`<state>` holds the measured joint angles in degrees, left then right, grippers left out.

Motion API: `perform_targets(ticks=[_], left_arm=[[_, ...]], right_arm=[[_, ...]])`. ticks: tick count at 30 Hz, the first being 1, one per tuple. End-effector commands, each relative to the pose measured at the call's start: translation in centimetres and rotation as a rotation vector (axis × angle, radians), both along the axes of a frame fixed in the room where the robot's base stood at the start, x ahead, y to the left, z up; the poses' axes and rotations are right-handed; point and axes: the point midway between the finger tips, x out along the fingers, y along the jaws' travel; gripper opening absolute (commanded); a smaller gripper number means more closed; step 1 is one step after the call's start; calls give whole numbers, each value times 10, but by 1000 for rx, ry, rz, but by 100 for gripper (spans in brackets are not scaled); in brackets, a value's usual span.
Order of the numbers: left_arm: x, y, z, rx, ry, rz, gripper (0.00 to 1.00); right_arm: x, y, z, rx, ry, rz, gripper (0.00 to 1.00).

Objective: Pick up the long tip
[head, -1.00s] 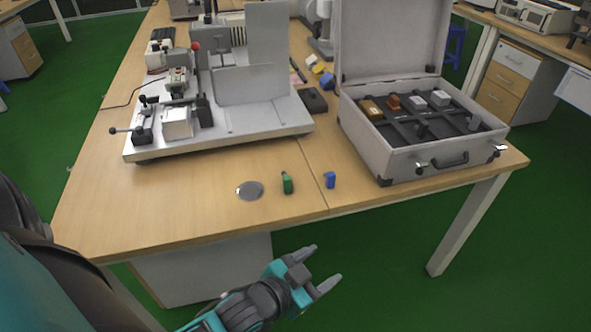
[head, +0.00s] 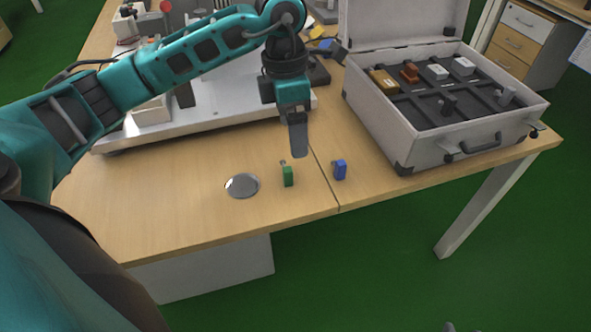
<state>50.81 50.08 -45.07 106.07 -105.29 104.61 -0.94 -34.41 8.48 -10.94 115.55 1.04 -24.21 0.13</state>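Two small tipped pieces stand on the table near its front edge. One is a green block (head: 288,177) with a thin grey tip at its top left. The other is a blue block (head: 340,170) with a short grey tip, to its right. I cannot tell for sure which is the long tip. My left gripper (head: 299,155) points down above and behind the green piece, apart from both. Its fingers overlap edge-on, so their opening is hidden. Only small grey bits, probably my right gripper's fingertips (head: 450,327), show at the bottom edge.
A round silver disc (head: 242,186) lies left of the green piece. An open grey case (head: 430,150) with small blocks in compartments stands at the right. A white equipment plate (head: 215,118) lies behind, partly hidden by my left arm.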

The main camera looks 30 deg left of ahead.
Motion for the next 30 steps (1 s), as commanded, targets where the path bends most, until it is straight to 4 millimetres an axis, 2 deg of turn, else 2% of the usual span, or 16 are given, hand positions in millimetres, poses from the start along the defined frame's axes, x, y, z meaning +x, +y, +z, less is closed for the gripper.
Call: perform_targets(ticks=[1, 5, 13, 23, 30], left_arm=[[3, 13, 4, 52, -10, 12, 92], [4, 25, -2, 108, -14, 25, 92], [4, 25, -51, 106, -14, 26, 92], [4, 24, -76, 104, -13, 23, 92], [4, 22, -111, 104, -13, 25, 92]], right_arm=[[1, 0, -1, -1, -2, 2, 43], [1, 1, -1, -1, -5, 6, 43], [1, 5, -3, 6, -4, 12, 43], [-2, 7, -7, 9, 7, 16, 43], [-2, 9, -11, 16, 10, 12, 43]])
